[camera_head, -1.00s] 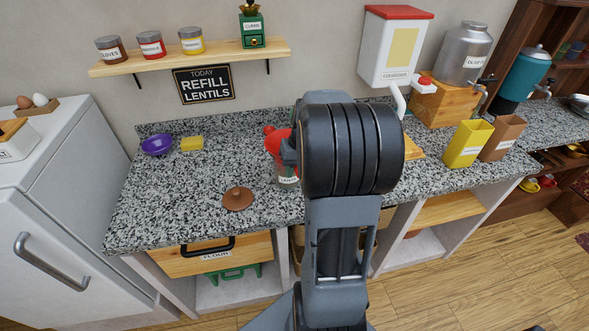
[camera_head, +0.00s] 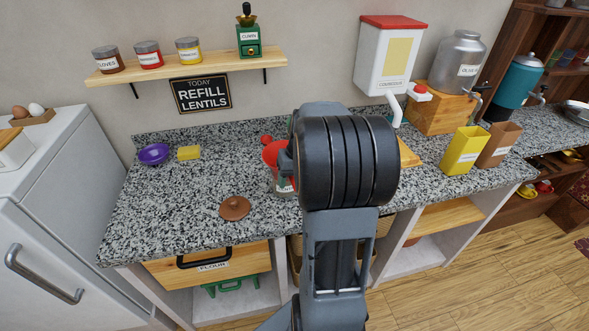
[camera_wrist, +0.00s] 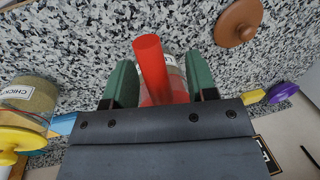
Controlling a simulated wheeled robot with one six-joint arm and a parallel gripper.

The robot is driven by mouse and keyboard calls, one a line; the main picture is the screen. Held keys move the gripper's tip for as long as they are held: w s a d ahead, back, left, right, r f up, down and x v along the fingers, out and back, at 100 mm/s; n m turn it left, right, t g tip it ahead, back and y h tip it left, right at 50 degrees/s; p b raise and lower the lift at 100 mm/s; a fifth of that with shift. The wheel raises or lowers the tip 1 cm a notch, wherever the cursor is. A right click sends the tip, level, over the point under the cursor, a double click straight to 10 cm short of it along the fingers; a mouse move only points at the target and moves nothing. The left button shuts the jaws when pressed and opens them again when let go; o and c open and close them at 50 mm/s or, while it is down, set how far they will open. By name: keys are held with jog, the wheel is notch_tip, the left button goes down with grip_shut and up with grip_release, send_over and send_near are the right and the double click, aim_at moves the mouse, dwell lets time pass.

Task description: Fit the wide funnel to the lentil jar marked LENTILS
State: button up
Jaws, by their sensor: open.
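The red funnel (camera_head: 275,153) is beside my wrist in the head view, over a glass jar (camera_head: 284,187). The jar's label is mostly hidden and I cannot read it. In the wrist view a red tube-shaped part of the funnel (camera_wrist: 150,68) stands between the green finger pads of my gripper (camera_wrist: 160,82). The pads are spread, with a gap on each side of the red part. Part of the jar (camera_wrist: 174,72) shows behind it. I cannot tell whether the funnel is seated in the jar. A brown knobbed lid (camera_head: 235,207) lies on the counter.
A purple bowl (camera_head: 153,153) and yellow block (camera_head: 188,153) lie left on the speckled counter (camera_head: 160,200). A white dispenser (camera_head: 388,65), a yellow container (camera_head: 463,150) and a brown one (camera_head: 498,145) are to the right. A chickpea jar (camera_wrist: 27,100) is close by in the wrist view.

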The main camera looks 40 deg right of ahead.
notch_tip(320, 180, up, 13)
jog(key=s+d, duration=0.1)
jog(key=d, duration=0.1)
jog(key=shift+d+r, duration=0.15)
jog(key=shift+d, duration=0.05)
dwell(0.5)
jog(key=shift+m+t+h, duration=0.3)
jog(key=shift+m+h, duration=0.3)
jog(key=shift+h, duration=0.2)
jog(key=f, duration=0.1)
jog(key=a+f, duration=0.1)
jog(key=f, duration=0.1)
jog(key=s+a+f, duration=0.1)
jog(key=f, duration=0.1)
jog(key=shift+a, duration=0.2)
jog(key=s+a+f+n+t, duration=0.1)
jog(key=s+a+n, duration=0.2)
jog(key=a, duration=0.6)
jog(key=s+a+f+n+t, duration=0.1)
jog(key=s+a+n, duration=0.1)
jog(key=a, duration=0.8)
jog(key=shift+s+f+n+t, duration=0.25)
jog(key=shift+s+n+t, duration=0.15)
jog(key=shift+s, duration=0.3)
jog(key=shift+c, duration=0.5)
jog(key=shift+c, duration=0.4)
